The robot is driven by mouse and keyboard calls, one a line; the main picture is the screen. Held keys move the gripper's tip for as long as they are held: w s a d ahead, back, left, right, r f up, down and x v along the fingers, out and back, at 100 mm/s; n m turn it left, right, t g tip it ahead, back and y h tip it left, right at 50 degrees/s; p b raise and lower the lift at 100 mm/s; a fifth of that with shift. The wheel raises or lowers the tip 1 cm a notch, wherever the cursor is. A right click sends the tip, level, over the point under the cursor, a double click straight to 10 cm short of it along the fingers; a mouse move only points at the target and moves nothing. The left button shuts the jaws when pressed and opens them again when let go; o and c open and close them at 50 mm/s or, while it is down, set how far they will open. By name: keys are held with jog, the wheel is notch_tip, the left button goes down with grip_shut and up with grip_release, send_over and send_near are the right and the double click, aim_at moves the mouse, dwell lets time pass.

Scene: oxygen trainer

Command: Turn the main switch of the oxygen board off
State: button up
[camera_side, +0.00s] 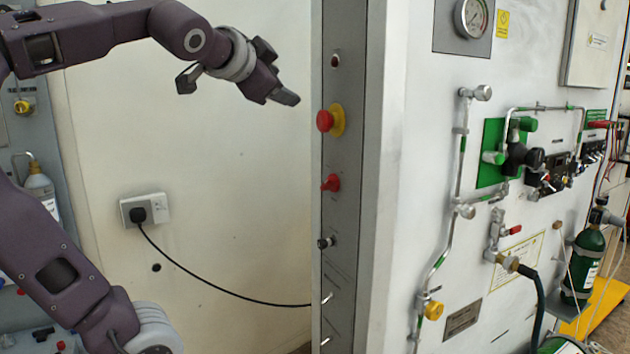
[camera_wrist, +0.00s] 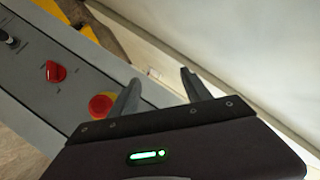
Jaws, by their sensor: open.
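The oxygen board's grey control strip (camera_side: 343,215) is seen almost edge-on in the side view. A red rotary switch (camera_side: 331,183), likely the main switch, sits on it below a red mushroom button (camera_side: 325,121) with a yellow collar. In the wrist view the red switch (camera_wrist: 55,72) has a pointed knob, and the red button (camera_wrist: 101,106) is close beside one finger. My gripper (camera_side: 288,98) is left of the strip, a little above the button's height, apart from the switch. In the wrist view my gripper (camera_wrist: 158,82) has its fingers spread with nothing between them.
A small lamp (camera_side: 334,60) is above the button, and a black knob (camera_side: 326,243) and metal levers (camera_side: 327,298) are below the switch. A white wall socket (camera_side: 146,208) with a black plug and cable is at left. Free room lies before the strip.

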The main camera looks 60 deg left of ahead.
jog(key=w+a+r+m+t+y, duration=0.2)
jog(key=a+r+m+t, duration=0.3)
jog(key=m, duration=0.3)
jog(key=d+f+m+h, duration=0.1)
jog(key=f+m+h, duration=0.1)
jog(key=m, duration=0.3)
jog(key=d+f+m+h, duration=0.2)
jog(key=f+m+h, duration=0.1)
jog(key=m+h, duration=0.2)
jog(key=d+f+m+t+h, duration=0.1)
jog(key=f+m+h, duration=0.1)
jog(key=m+h, duration=0.2)
jog(key=shift+w+d+f+m, duration=0.25)
jog(key=shift+f+m, duration=0.15)
jog(key=shift+m, duration=0.4)
jog(key=m+g+h, duration=0.3)
jog(key=m+h, duration=0.1)
jog(key=m, duration=0.1)
send_near(329, 184)
jog(key=w+a, duration=0.1)
jog(key=x, duration=0.7)
jog(key=shift+f, duration=0.2)
grip_shut()
